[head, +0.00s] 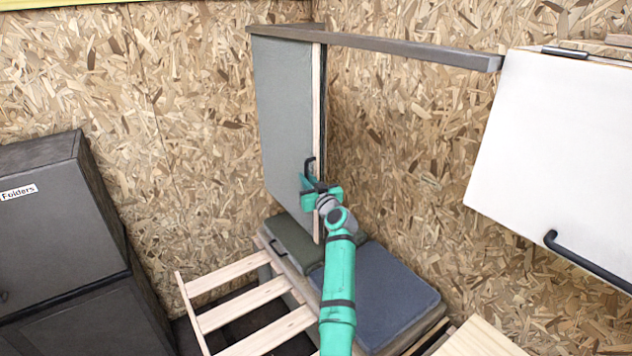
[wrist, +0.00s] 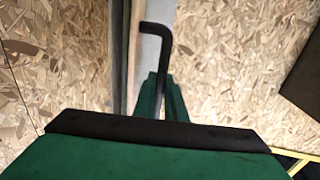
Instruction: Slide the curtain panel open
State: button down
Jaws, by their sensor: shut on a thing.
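The curtain panel (head: 282,120) is a flat grey sheet hanging under the left end of a dark rail (head: 400,47). A pale wooden strip (head: 316,100) runs down its right edge. A black bent handle (head: 310,163) sits low on that edge. My green gripper (head: 313,188) is at the handle, with its fingers shut on the handle's lower part. In the wrist view, the handle (wrist: 166,42) rises out from between the green fingers (wrist: 163,98).
A cushioned bench (head: 385,295) with slats (head: 240,272) stands below the panel. A dark cabinet (head: 50,210) is at the left. A white cabinet door (head: 550,150) with a black handle is at the right. The space under the rail's right part is clear.

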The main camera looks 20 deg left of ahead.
jog(key=shift+w+a, duration=0.2)
jog(key=shift+a, duration=0.1)
jog(key=c, duration=2.1)
grip_release()
jog(key=shift+w, duration=0.1)
jog(key=shift+s+d, duration=0.35)
jog(key=shift+s, duration=0.05)
jog(key=v, duration=0.9)
jog(key=shift+s+d, duration=0.2)
jog(key=shift+s, duration=0.15)
